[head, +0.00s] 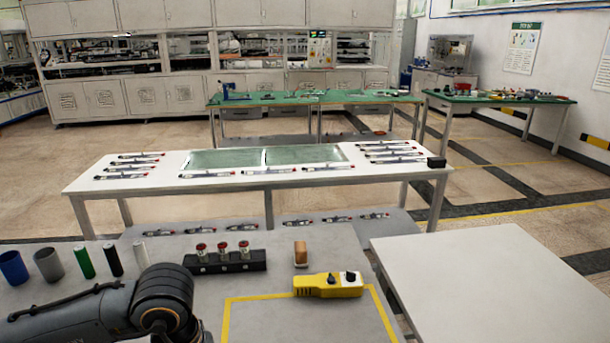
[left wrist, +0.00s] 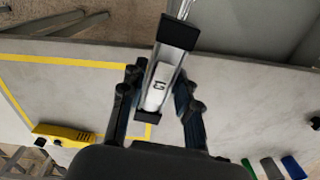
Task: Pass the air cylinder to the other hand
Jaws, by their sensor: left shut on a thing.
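The air cylinder (left wrist: 161,82) has a silver body, black end caps and a thin rod pointing up in the left wrist view. My left gripper (left wrist: 160,84) is shut on its body, with one dark finger on each side. The cylinder is held over the grey table (left wrist: 80,85). In the head view only my left arm shows at the lower left; its gripper and the cylinder are out of that picture. My right gripper is in neither view.
A yellow-taped area lies in front. A bare white table (head: 510,275) stands right.

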